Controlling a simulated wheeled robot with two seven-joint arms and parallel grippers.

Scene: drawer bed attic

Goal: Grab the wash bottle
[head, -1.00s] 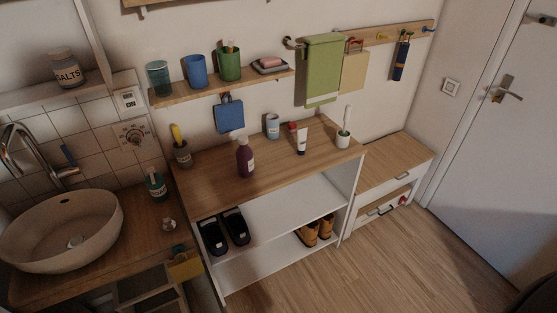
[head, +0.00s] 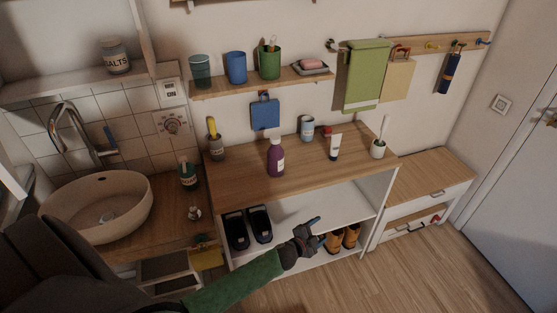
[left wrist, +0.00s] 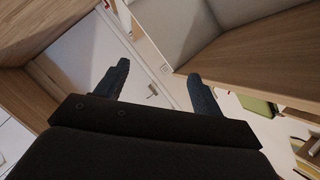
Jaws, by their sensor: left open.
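The purple bottle (head: 276,158) with a pale label, which looks like the wash bottle, stands upright on the wooden top of the shelf unit. My left gripper (head: 318,232) is open and empty, lower than the tabletop and in front of the unit's open shelves, to the right of and below the bottle in the head view. In the left wrist view, the two dark fingers of the left gripper (left wrist: 158,84) are spread with nothing between them, and the bottle does not show. My right gripper is not in view.
On the shelf top (head: 240,178) stand a blue cup (head: 307,128), a white tube (head: 335,148), a brush holder (head: 378,149) and a brush cup (head: 216,148). A dark bottle (head: 188,175) stands by the sink (head: 95,215). Shoes sit below. The wood around the purple bottle is clear.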

